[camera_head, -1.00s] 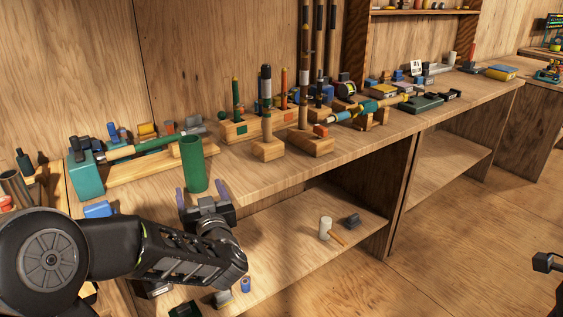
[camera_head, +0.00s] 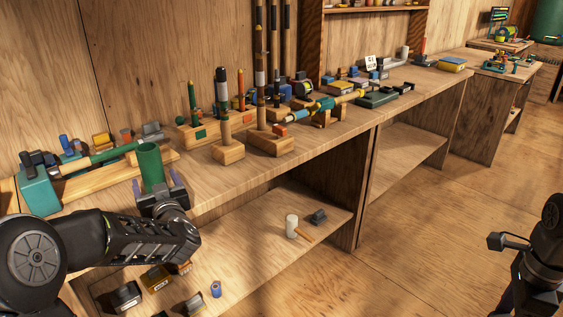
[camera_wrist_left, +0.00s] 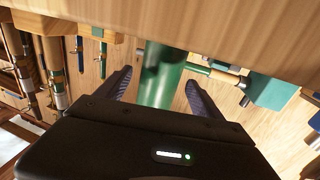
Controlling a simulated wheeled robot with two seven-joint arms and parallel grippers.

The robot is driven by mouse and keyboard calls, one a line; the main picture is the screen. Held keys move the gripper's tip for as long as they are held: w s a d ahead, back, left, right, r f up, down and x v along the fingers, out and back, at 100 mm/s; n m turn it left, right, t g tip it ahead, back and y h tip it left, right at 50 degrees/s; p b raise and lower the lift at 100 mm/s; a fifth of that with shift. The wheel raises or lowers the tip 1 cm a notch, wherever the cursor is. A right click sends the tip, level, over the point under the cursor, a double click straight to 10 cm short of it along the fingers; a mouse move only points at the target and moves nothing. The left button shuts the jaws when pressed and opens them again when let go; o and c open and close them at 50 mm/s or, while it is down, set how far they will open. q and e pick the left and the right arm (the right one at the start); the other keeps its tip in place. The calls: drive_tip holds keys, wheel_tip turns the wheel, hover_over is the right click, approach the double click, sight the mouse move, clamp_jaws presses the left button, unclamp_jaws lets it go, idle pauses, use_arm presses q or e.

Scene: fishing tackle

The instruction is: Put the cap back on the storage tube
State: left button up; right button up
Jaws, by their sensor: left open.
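The green storage tube (camera_head: 151,164) stands upright on the bench near its front edge, its open top facing up in the head view. My left gripper (camera_head: 154,180) is open at the tube's lower part, one finger on each side. In the left wrist view the tube (camera_wrist_left: 163,82) shows between the two spread fingers, with gaps on both sides. My right gripper (camera_head: 506,242) is at the right edge of the head view, away from the bench; its jaw opening is unclear. I cannot make out the cap.
A teal box (camera_head: 39,191) and a wooden rack with a green rod stand left of and behind the tube. Wooden blocks (camera_head: 228,153) with upright rods stand to its right. A mallet (camera_head: 293,227) lies on the lower shelf. The bench front between tube and blocks is clear.

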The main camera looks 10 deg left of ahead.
use_arm(q)
drive_tip(key=shift+x, duration=1.4)
drive_tip(key=shift+r, duration=0.1)
clamp_jaws()
